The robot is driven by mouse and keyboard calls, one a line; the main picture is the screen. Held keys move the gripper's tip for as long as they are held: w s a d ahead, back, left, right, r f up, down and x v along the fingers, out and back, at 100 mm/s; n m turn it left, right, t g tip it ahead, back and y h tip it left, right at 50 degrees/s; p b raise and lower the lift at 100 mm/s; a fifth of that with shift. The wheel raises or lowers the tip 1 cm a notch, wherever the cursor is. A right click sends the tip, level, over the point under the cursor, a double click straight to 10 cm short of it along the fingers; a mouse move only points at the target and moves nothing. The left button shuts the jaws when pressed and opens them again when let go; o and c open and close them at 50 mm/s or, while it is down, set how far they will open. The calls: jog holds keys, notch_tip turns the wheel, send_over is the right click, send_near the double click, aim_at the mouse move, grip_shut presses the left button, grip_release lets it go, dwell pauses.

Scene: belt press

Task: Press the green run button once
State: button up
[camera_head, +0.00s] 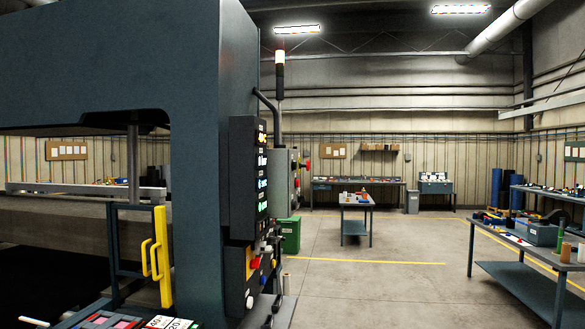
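The press's control box (237,284) is on the side of the dark blue-grey press frame, below a tall black display (240,190). I see it at a steep angle. My gripper is not in view.
The press frame (198,180) fills the left, with a yellow handle (160,257) on a guard. A green bin (290,235) stands behind the control box. A workbench (525,265) stands at right. The floor (370,290) between is open.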

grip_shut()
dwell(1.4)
